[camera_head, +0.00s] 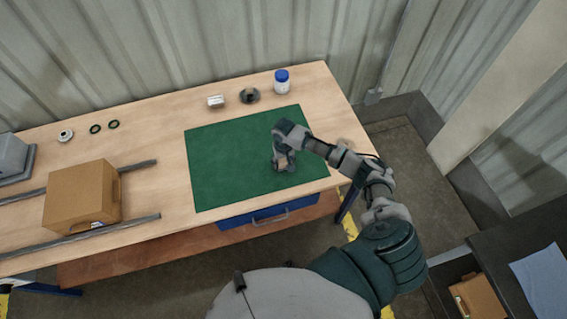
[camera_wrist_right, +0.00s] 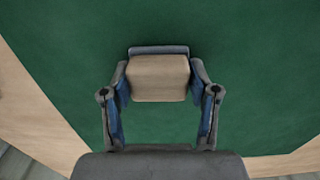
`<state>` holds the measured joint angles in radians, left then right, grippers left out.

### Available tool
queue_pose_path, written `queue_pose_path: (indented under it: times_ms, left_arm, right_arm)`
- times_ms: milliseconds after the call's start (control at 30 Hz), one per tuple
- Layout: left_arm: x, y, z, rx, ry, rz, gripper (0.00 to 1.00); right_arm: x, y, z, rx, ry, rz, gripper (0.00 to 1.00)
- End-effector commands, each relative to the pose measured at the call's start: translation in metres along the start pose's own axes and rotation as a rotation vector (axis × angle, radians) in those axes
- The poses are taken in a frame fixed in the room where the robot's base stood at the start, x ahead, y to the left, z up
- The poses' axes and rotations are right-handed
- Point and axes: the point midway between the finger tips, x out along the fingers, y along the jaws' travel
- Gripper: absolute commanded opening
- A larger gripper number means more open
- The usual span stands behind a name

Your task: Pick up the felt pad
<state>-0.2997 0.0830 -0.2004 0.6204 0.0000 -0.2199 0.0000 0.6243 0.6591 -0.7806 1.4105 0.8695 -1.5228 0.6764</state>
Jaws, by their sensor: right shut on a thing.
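The felt pad (camera_wrist_right: 159,78) is a thick beige block in the right wrist view. It sits between the two fingers of my right gripper (camera_wrist_right: 160,90), which is shut on it, with a finger pressed to each side. Green mat surface shows all around it, and I cannot tell whether it touches the mat. My left gripper is not in view.
A white jar with a blue lid (camera_head: 282,81), a dark round part (camera_head: 249,96) and a small white box (camera_head: 215,101) stand behind the mat. A cardboard box (camera_head: 82,197) rests across two rails at left. Two dark rings (camera_head: 95,129) lie farther back. Much of the mat is clear.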

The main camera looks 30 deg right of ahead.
Motion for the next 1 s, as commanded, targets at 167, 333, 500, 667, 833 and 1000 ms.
queue_pose_path:
  times_ms: [167,333,500,667,833,1000]
  left_arm:
    - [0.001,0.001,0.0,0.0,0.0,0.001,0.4]
    - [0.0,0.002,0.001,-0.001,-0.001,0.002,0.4]
    - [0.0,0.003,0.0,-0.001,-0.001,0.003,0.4]
    - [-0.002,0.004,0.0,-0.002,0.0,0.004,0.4]
    - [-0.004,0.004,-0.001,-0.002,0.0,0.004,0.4]
    - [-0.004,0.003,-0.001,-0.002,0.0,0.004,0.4]
  right_arm:
    - [0.003,0.003,0.003,0.001,-0.008,0.008,0.26]
    - [-0.011,0.002,0.002,0.001,-0.006,0.007,0.26]
    - [-0.034,0.001,0.004,0.0,-0.004,0.006,0.26]
    - [-0.036,-0.014,0.038,-0.004,-0.005,0.004,0.26]
    - [-0.041,-0.033,0.082,-0.004,-0.005,0.003,0.26]
    - [-0.045,-0.049,0.119,-0.003,-0.005,0.004,0.25]
